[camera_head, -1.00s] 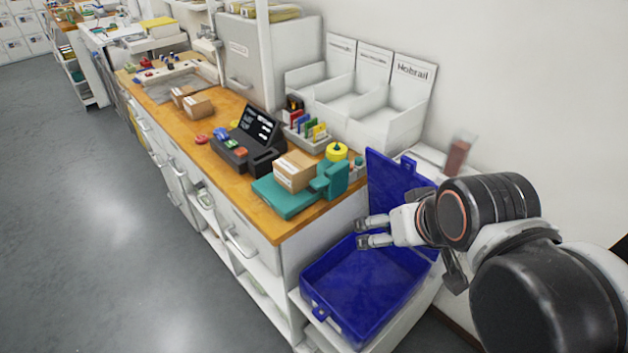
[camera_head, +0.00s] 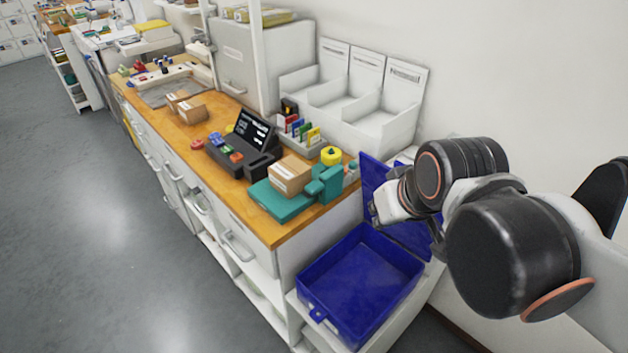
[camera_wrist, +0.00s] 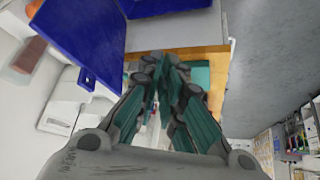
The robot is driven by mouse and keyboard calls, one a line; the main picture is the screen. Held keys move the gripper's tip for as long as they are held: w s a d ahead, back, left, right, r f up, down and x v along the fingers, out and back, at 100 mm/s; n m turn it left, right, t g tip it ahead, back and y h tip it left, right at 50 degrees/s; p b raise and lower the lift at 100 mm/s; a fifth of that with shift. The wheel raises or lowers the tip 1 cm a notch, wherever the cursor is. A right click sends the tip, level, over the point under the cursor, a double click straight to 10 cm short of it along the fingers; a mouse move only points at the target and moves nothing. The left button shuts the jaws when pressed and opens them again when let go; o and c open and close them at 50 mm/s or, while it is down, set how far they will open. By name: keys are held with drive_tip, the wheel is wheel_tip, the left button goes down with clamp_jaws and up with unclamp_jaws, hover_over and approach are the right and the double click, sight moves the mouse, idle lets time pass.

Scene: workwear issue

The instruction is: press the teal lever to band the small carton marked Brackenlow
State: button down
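The teal banding press (camera_head: 282,203) stands on the wooden counter's near end, with its upright teal lever part (camera_head: 331,183) on the right side. A small brown carton (camera_head: 290,174) sits on the press; its label is too small to read. Two more small cartons (camera_head: 190,110) lie farther back on the counter. My gripper (camera_head: 376,212) is in the air to the right of the press, near the blue lid, apart from the lever. In the wrist view my gripper (camera_wrist: 166,65) has its fingertips together with nothing seen between them, and teal shows behind them.
An open blue crate (camera_head: 340,318) with its lid (camera_head: 372,180) raised stands beside the counter's near end, below my gripper. A dark terminal (camera_head: 243,147), a yellow roll (camera_head: 331,156) and white bins (camera_head: 365,115) stand around the press. The floor at left is clear.

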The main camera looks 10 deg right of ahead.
drive_tip(key=w+a+r+n+g+p, duration=0.1)
drive_tip(key=w+r+n+p, duration=0.1)
drive_tip(key=w+r+p, duration=0.3)
drive_tip(key=n+g+y+p, duration=0.2)
drive_tip(key=n+g+p, duration=0.2)
drive_tip(key=n+p, duration=0.5)
hover_over(315, 186)
drive_tip(key=s+d+p, duration=0.2)
wheel_tip(315, 186, down, 8)
drive_tip(key=f+m, duration=0.1)
drive_tip(key=m, duration=0.1)
drive_tip(key=shift+w+r, duration=0.2)
drive_tip(key=shift+r, duration=0.05)
drive_tip(key=shift+f, duration=0.15)
drive_tip(key=shift+b+x, duration=1.7)
drive_tip(key=shift+x, duration=1.6)
drive_tip(key=shift+w, duration=0.1)
